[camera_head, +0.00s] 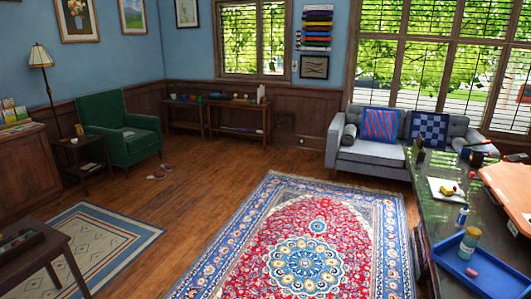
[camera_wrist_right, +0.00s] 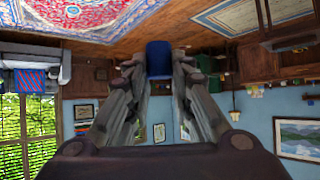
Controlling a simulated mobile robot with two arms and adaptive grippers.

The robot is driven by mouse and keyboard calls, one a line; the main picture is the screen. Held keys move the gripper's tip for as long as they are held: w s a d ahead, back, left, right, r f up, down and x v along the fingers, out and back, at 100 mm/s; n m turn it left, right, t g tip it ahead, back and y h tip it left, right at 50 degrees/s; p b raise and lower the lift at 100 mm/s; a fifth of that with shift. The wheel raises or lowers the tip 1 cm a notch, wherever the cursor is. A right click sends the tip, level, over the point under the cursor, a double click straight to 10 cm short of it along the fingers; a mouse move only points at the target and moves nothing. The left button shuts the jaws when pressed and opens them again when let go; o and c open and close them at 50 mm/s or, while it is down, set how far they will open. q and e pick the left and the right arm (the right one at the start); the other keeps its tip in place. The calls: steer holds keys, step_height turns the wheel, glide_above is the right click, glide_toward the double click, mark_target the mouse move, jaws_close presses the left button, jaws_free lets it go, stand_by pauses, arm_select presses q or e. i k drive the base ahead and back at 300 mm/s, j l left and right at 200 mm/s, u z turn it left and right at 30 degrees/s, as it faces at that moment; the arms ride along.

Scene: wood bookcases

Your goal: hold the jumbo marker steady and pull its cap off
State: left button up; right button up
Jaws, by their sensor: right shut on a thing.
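In the right wrist view, which is upside down, my right gripper (camera_wrist_right: 158,66) is shut on a short blue piece (camera_wrist_right: 158,58) that looks like the marker's cap. The piece sits between the two fingertips, up in the air. I see no marker body joined to it, but part of it may be hidden by the fingers. Neither gripper shows in the head view, and my left gripper is in no view. I cannot pick out the rest of the jumbo marker with certainty in the head view.
A dark table (camera_head: 440,237) stands at the right. It bears a blue tray (camera_head: 490,275) with a jar (camera_head: 469,243), a small blue-and-white can (camera_head: 462,215), a white plate (camera_head: 437,186) and an orange case (camera_head: 508,190). The patterned rug (camera_head: 270,205) is clear.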

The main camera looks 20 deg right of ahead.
mark_target(460, 220)
steer(key=i+l+z, duration=0.25)
steer(key=i+z, duration=0.2)
steer(key=i+l+z, duration=0.1)
steer(key=i+z, duration=0.35)
steer(key=i+j+z, duration=0.1)
steer(key=i+z, duration=1.15)
steer(key=i+j+z, duration=0.25)
steer(key=i+z, duration=0.85)
steer(key=k+l, duration=0.05)
steer(key=k, duration=0.05)
